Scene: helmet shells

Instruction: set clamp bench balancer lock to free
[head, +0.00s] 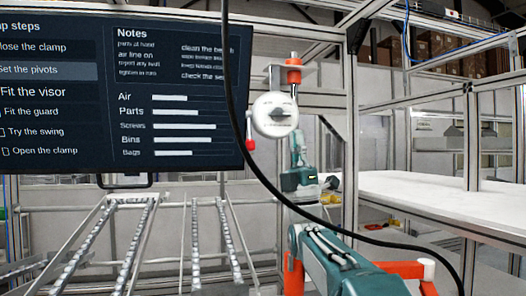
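The balancer (274,115) is a round white housing with a dark pointer-like piece at its middle. It hangs below a red fitting (293,74) on the metal frame. A small lever with a red knob (250,144) hangs down at its left side, which looks like the lock. Whether its position means locked or free cannot be told. A teal power tool (299,172) hangs under the balancer. A black cable passes close by the balancer's left edge. I cannot make out my gripper in the head view.
A teal body with pale hoses (335,262) and orange-red parts fills the bottom centre. A dark screen (120,90) stands at left, above sloped roller rails (80,255). A white bench top (430,195) is mostly clear at right. The black cable (258,170) sweeps across.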

